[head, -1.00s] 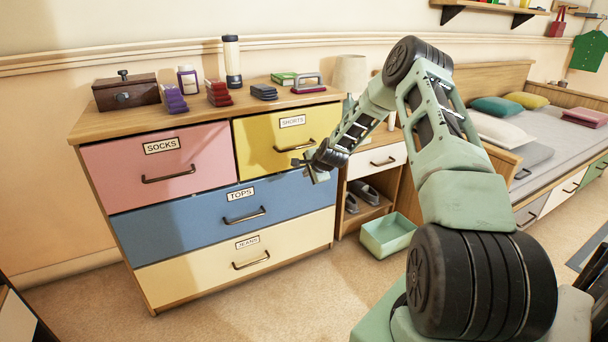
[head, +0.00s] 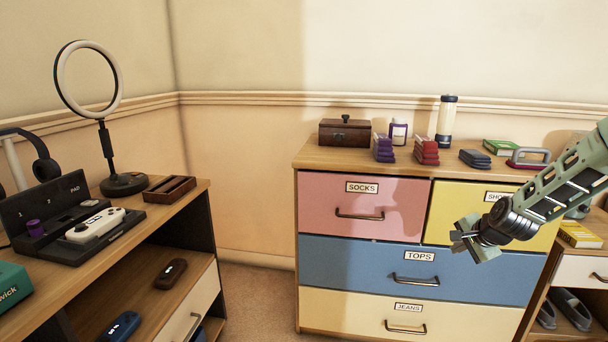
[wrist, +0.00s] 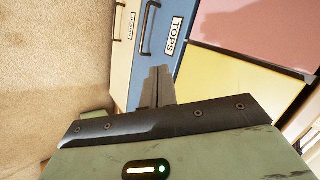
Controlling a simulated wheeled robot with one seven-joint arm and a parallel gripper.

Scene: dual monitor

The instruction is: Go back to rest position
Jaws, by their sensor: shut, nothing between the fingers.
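My gripper (head: 468,240) hangs at the right of the head view, in front of the blue drawer labelled TOPS (head: 350,266) and the yellow drawer labelled SHORTS (head: 450,205). Its fingers are shut with nothing between them. They also show in the wrist view (wrist: 158,85), together and pointing toward the dresser front. My arm reaches in from the right edge of the head view. The wrist view shows the dresser turned on its side, with the TOPS drawer (wrist: 178,60) beyond the fingertips. The dresser drawers look closed.
A desk (head: 165,215) stands at the left with a ring light (head: 88,90), a game controller (head: 95,226) and headphones (head: 35,155). A wooden box (head: 345,132), folded clothes and bottles stand on the dresser top (head: 310,155). Clear carpet (head: 250,295) lies between desk and dresser.

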